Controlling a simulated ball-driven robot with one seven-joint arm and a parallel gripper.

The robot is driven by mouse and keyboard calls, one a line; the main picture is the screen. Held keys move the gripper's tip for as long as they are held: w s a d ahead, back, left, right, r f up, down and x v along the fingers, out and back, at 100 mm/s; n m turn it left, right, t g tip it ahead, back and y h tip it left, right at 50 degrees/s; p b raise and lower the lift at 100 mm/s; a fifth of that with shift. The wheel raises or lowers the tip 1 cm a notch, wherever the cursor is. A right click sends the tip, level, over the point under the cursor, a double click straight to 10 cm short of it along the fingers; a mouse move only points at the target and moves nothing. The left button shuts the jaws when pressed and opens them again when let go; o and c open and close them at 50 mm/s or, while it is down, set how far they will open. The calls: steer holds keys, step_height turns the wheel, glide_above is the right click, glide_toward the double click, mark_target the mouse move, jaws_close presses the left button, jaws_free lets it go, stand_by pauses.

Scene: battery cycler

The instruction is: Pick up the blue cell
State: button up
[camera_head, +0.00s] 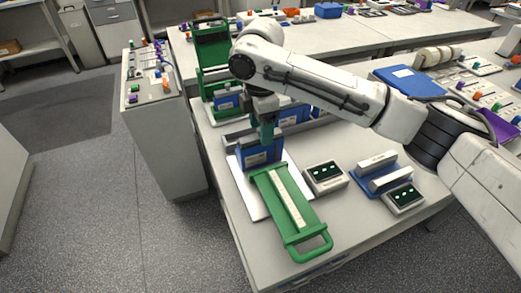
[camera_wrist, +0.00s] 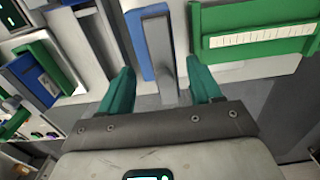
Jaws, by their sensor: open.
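A blue cell (camera_head: 259,154) with a pale label stands upright on a white plate (camera_head: 248,198), behind a green handled tray (camera_head: 267,193). My gripper (camera_head: 267,132) points down just above this cell, with its green fingers at or near its top. In the wrist view my gripper (camera_wrist: 162,72) has its two teal fingers apart. A grey bar-like top (camera_wrist: 160,42) lies between them, with a blue side (camera_wrist: 141,40) along its left. I cannot tell whether either finger touches it. The lower part of the cell is hidden in the wrist view.
Other blue blocks (camera_head: 227,101) stand farther back by an open green frame (camera_head: 211,47). Two small display boxes, one of them here (camera_head: 325,177), and a blue holder with pale bars (camera_head: 378,175) stand to the right. A blue case (camera_head: 408,81) lies behind my arm.

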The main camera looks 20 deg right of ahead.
mark_target(261, 150)
steer(key=shift+s+a+f+p, duration=0.15)
steer(key=shift+a+f+p, duration=0.05)
steer(key=shift+f, duration=1)
steer(key=shift+s+a+f+p, duration=0.1)
steer(key=shift+a+f+p, duration=0.05)
steer(key=shift+f, duration=1)
steer(key=shift+c, duration=0.5)
jaws_close()
steer(key=shift+r, duration=0.1)
